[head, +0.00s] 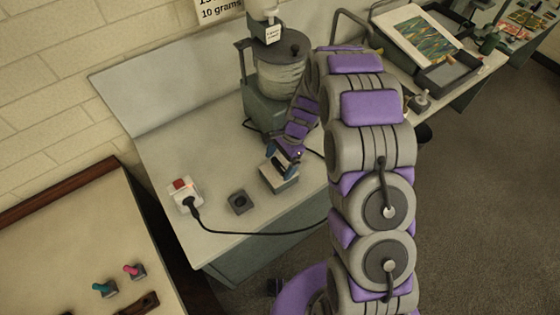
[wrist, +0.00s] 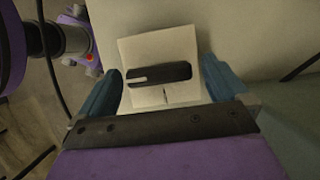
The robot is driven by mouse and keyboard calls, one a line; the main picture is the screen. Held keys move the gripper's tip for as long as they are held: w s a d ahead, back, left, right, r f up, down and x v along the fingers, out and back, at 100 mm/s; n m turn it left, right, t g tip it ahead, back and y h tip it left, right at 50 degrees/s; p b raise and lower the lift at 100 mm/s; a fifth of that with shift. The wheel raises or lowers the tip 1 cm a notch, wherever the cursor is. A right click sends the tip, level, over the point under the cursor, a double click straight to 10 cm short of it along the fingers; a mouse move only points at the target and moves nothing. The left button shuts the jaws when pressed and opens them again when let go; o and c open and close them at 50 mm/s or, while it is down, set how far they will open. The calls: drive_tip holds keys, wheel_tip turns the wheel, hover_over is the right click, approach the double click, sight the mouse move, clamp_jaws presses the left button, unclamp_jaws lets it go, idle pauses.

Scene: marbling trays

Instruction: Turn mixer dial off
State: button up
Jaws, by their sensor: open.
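The mixer dial (wrist: 172,74) shows in the wrist view as a black bar-shaped knob on a pale plate (wrist: 140,45). The knob lies nearly crosswise, with a white line at its left end. A short dark mark is on the plate just below the knob. My gripper (wrist: 161,70) is open, one blue finger on each side of the dial, with gaps showing between fingers and knob. In the head view my gripper (head: 284,160) is over the small dial box (head: 280,183) on the bench; the knob itself is hidden there.
The mixer (head: 264,110), with a lidded clear container, stands behind the dial box. A socket with a red switch (head: 180,184) and black plug, and a small dark block (head: 238,202), are to the left. A black cable (head: 265,233) runs along the bench front.

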drive_tip(key=shift+c, duration=0.3)
drive_tip(key=c, duration=1)
drive_tip(key=shift+o, duration=0.2)
drive_tip(key=shift+n, duration=0.4)
drive_tip(key=n+g, duration=0.1)
drive_tip(key=n, duration=0.2)
drive_tip(key=shift+w+h, duration=0.15)
drive_tip(key=shift+h, duration=0.25)
drive_tip(key=n+h, duration=0.1)
drive_tip(key=n, duration=0.1)
drive_tip(key=n+g+h, duration=0.1)
drive_tip(key=n, duration=0.2)
drive_tip(key=shift+a+p, duration=0.2)
drive_tip(key=shift+p, duration=0.15)
drive_tip(key=n+h, duration=0.1)
drive_tip(key=n, duration=0.3)
drive_tip(key=shift+a+r+n+h, duration=0.1)
drive_tip(key=shift+n+h, duration=0.3)
drive_tip(key=shift+a+n+t+h+p, duration=0.1)
drive_tip(key=shift+n+t+h+p, duration=0.4)
drive_tip(key=shift+n, duration=1.5)
